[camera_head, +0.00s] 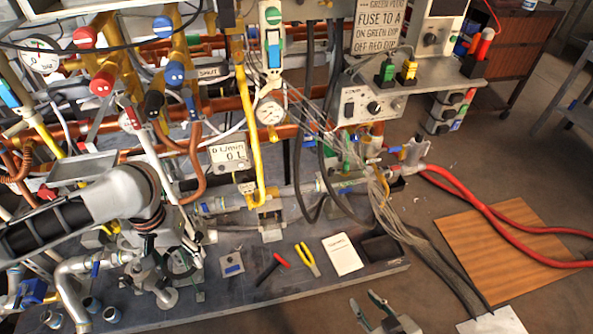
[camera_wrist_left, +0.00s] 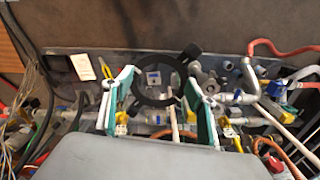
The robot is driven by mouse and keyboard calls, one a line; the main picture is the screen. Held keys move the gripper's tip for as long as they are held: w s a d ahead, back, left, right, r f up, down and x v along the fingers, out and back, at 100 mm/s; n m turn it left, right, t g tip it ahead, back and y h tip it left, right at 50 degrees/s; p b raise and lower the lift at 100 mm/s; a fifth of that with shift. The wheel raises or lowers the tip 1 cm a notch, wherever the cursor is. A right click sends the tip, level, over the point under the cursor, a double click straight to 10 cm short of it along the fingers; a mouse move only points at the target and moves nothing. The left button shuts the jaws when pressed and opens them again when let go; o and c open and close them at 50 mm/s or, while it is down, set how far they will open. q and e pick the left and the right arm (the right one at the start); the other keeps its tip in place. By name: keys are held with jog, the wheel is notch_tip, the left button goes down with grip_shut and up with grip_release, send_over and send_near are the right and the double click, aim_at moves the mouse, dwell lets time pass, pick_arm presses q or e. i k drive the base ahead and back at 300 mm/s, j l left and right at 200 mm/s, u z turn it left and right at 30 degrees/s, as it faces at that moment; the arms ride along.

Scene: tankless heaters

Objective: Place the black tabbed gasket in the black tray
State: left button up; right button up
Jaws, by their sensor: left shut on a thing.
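The black tabbed gasket (camera_wrist_left: 176,68) is a flat ring with a tab at its upper right in the left wrist view. It sits between the green-padded fingers of my left gripper (camera_wrist_left: 160,95), which is shut on it. In the head view the left gripper (camera_head: 178,266) is over the left part of the bench, with the gasket partly hidden by the fingers. The black tray (camera_head: 385,248) lies at the bench's right end, beside a white card, well to the right of this gripper. My right gripper (camera_head: 372,307) is open and empty at the bottom edge, in front of the bench.
Red-handled pliers (camera_head: 272,267), yellow-handled pliers (camera_head: 307,260) and the white card (camera_head: 343,254) lie between the left gripper and the tray. Pipes and valves stand behind. A bundle of wires (camera_head: 378,190) hangs near the tray. Pipe fittings (camera_head: 75,285) crowd the bench's left end.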

aim_at(382, 250)
jog(key=i+l+z, duration=0.15)
jog(key=l, duration=0.35)
jog(key=i+l+z, duration=0.15)
jog(key=l, duration=0.3)
jog(key=i+l+z, duration=0.15)
jog(key=l, duration=0.3)
jog(key=i+l+z, duration=0.15)
jog(key=l, duration=0.25)
jog(key=i+l+z, duration=0.15)
jog(key=i+l, duration=0.25)
jog(key=i, duration=0.4)
